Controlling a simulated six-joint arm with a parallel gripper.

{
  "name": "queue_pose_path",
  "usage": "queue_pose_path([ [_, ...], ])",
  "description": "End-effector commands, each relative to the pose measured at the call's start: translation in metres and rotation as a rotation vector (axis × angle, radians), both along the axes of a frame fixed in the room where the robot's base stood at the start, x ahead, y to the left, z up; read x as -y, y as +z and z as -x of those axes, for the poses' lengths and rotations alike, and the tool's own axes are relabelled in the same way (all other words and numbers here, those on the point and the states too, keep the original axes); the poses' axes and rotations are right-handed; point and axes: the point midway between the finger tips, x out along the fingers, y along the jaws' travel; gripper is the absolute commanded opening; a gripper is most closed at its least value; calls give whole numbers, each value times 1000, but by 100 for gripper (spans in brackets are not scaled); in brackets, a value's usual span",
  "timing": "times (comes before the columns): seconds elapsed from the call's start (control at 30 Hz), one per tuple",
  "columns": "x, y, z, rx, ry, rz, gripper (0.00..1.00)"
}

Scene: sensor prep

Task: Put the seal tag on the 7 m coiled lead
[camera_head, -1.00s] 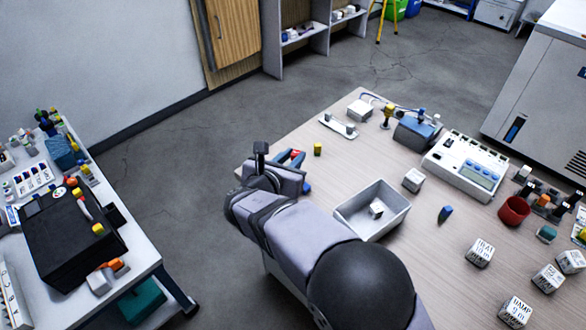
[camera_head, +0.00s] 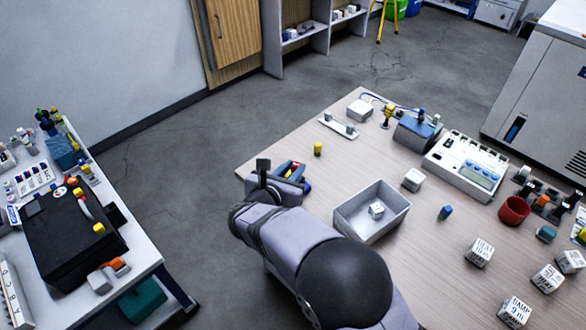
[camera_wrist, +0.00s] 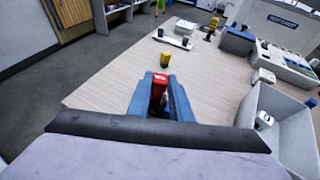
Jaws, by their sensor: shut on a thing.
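My gripper (camera_head: 293,172) is over the near left edge of the wooden table. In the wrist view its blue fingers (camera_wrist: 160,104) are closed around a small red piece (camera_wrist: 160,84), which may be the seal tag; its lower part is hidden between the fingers. Several white cubes with black print stand at the right of the table: one (camera_head: 480,252), another (camera_head: 547,279), another reading "DAMP 9 m" (camera_head: 515,313). I cannot read a 7 m mark on any of them, so I cannot tell which is the coiled lead.
A grey open bin (camera_head: 347,221) with a small white cube (camera_head: 376,210) is right of my gripper. A yellow cylinder (camera_head: 318,149) stands just beyond it. A red cup (camera_head: 514,210), a blue piece (camera_head: 445,212) and a white device (camera_head: 466,163) are farther right. The table's middle has free room.

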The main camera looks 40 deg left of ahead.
Motion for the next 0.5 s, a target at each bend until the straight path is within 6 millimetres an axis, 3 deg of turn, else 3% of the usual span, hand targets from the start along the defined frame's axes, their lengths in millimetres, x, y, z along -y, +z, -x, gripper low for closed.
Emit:
queue_pose_path([
  [0.07, 0, -4, 0, 0, 0, 0, 0],
  [0.1, 0, -2, 0, 0, 0, 0, 29],
  [0.13, 0, -2, 0, 0, 0, 0, 36],
  [0.5, 0, 0, 0, 0, 0, 0, 38],
])
